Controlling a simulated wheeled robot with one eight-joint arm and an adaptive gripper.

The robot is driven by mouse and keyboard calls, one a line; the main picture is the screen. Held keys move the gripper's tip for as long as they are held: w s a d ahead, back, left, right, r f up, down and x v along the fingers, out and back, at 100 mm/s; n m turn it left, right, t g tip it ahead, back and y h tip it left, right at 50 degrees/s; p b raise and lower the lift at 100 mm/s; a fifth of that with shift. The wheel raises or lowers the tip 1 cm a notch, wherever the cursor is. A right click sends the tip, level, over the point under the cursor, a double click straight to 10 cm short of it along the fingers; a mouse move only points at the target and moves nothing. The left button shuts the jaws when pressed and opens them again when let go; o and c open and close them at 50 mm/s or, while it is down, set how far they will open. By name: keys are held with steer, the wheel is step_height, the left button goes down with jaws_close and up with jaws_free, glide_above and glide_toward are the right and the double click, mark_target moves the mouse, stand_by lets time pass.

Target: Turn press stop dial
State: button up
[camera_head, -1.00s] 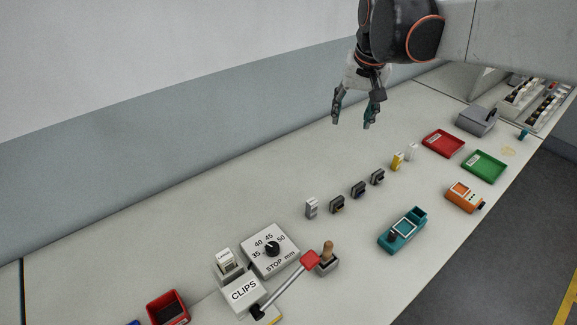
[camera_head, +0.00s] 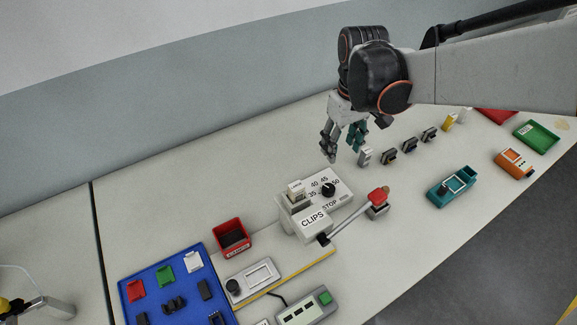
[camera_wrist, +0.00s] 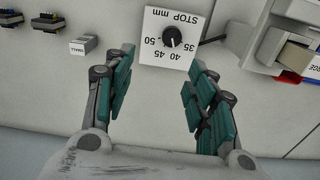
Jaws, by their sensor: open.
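The stop dial is a black round knob (camera_head: 328,189) on a light grey plate (camera_head: 344,203) marked 35, 40, 45, 50 and STOP mm. In the wrist view the knob (camera_wrist: 172,37) and plate show upside down, just beyond and between my open fingers. The knob's exact setting is too small to read surely.
A row of small connectors (camera_head: 390,153) lies right of my gripper. A teal device (camera_head: 452,187) and orange device (camera_head: 514,162) stand farther right. A red bin (camera_head: 233,237) and blue tray (camera_head: 127,279) are on the left.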

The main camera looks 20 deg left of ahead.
mark_target(329, 187)
steer(key=shift+n, duration=0.4)
steer(key=f+b, duration=0.1)
steer(key=f, duration=0.4)
steer(key=s+f+b, duration=0.1)
steer(key=f+b, duration=0.1)
steer(key=f, duration=0.2)
steer(key=a+f+b, duration=0.1)
steer(key=f, duration=0.4)
steer(key=shift+s+f+b, duration=0.35)
steer(key=shift+s, duration=0.05)
steer(key=c, duration=1.1)
